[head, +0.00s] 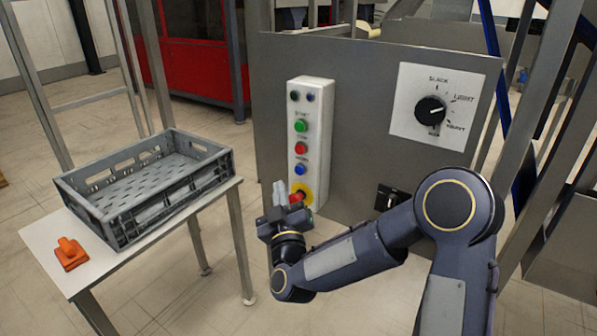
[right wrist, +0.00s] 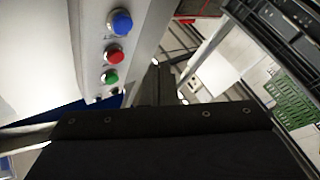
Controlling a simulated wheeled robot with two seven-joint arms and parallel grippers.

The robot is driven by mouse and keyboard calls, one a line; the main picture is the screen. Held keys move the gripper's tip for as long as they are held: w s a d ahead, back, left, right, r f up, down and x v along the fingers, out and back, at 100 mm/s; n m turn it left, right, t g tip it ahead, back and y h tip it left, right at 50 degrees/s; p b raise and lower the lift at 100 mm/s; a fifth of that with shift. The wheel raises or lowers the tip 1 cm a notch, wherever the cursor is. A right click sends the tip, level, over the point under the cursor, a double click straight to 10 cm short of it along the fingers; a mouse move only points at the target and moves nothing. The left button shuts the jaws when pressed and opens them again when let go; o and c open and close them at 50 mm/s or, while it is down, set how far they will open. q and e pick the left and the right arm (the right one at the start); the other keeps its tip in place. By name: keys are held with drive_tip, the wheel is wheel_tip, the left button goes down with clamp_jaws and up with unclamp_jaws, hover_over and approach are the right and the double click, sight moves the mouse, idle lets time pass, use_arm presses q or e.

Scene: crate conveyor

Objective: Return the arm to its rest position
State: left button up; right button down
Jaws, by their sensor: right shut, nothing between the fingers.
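My right arm (head: 455,235) reaches in from the lower right in the head view, bent at the elbow. Its gripper (head: 281,190) points up, shut and empty, in front of the lower end of the white button box (head: 311,135). It appears just left of the red stop button (head: 297,197) on its yellow base; whether they touch I cannot tell. In the right wrist view the dark fingers (right wrist: 156,82) are beside the box's blue button (right wrist: 121,22), red button (right wrist: 114,53) and green button (right wrist: 110,76). My left gripper is out of view.
A grey crate (head: 84,210) and an orange object (head: 70,253) are on the white table (head: 45,243) at left. The grey panel (head: 357,85) carries a dial (head: 430,110) and a black switch (head: 390,197). Open floor lies between table and panel.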

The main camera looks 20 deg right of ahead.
drive_tip(key=s+d+f+m+g+y, duration=0.25)
drive_tip(key=s+g, duration=0.25)
drive_tip(key=s, duration=0.6)
drive_tip(key=s+d+f+m+g+y, duration=0.1)
drive_tip(key=s+f+g+y, duration=0.3)
drive_tip(key=s, duration=0.8)
drive_tip(key=s+d+f+m+g+y, duration=0.1)
drive_tip(key=s+f+m+g, duration=0.1)
drive_tip(key=s+g, duration=0.7)
wheel_tip(320, 180, up, 32)
drive_tip(key=s+t+p, duration=0.1)
drive_tip(key=t+p, duration=0.1)
drive_tip(key=p, duration=3)
drive_tip(key=shift+s+r, duration=0.25)
drive_tip(key=shift+s, duration=0.05)
